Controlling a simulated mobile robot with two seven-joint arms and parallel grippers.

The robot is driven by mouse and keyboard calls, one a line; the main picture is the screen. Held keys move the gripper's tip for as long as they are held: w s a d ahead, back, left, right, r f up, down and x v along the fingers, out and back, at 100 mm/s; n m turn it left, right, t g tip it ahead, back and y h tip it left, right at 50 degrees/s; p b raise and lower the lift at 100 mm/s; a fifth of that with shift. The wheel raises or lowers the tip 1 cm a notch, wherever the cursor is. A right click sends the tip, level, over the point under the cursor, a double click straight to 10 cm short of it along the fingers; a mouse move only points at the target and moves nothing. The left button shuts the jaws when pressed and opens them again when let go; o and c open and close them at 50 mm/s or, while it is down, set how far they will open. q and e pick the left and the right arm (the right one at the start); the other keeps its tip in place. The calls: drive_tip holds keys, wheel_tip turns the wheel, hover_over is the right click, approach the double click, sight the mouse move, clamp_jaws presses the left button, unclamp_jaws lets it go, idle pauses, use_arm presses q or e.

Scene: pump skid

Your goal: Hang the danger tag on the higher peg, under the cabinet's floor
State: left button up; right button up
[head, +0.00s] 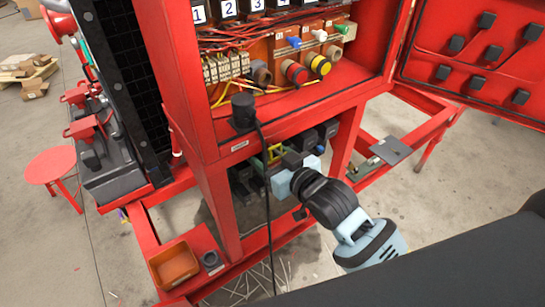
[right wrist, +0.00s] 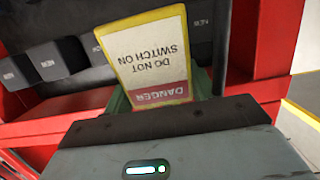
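The danger tag (right wrist: 150,62) has a yellow border, a white face reading DO NOT SWITCH ON and a red DANGER band. In the right wrist view it appears upside down, its DANGER end at my right gripper (right wrist: 155,103). The gripper appears shut on that end; the fingertips are partly hidden by the tag. In the head view my right gripper (head: 278,160) reaches in below the cabinet floor (head: 300,100), with a small bit of yellow at its tip. I cannot make out the pegs in either view. My left gripper is not in view.
Dark boxes (right wrist: 57,58) marked NEW stand close behind the tag. A black plug (head: 243,110) sits at the cabinet's front edge, its cable hanging down left of my right gripper. Red posts (head: 347,140) flank the space. An orange tray (head: 174,264) stands lower left.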

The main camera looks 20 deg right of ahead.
drive_tip(key=o, duration=0.5)
drive_tip(key=shift+c, duration=0.2)
drive_tip(key=shift+s, duration=0.1)
drive_tip(key=v, duration=0.6)
drive_tip(key=shift+s+d, duration=0.1)
drive_tip(key=shift+s, duration=0.1)
drive_tip(key=shift+s+d+r+b, duration=0.2)
drive_tip(key=shift+s+b, duration=0.1)
drive_tip(key=shift+s, duration=0.25)
drive_tip(key=shift+f, duration=0.15)
drive_tip(key=s+d+f+g+h, duration=0.1)
drive_tip(key=s+f, duration=0.2)
drive_tip(key=f, duration=0.3)
drive_tip(key=s+d+f+m+g, duration=0.1)
drive_tip(key=s+f, duration=0.1)
drive_tip(key=f, duration=0.5)
drive_tip(key=s+d+f+g+h, duration=0.1)
drive_tip(key=s+f, duration=0.2)
drive_tip(key=f, duration=0.3)
drive_tip(key=s+d+f+m+g+h, duration=0.1)
drive_tip(key=s+d+f+g, duration=0.1)
drive_tip(key=s+f, duration=0.9)
drive_tip(key=shift+s+f, duration=0.35)
drive_tip(key=shift+s, duration=0.4)
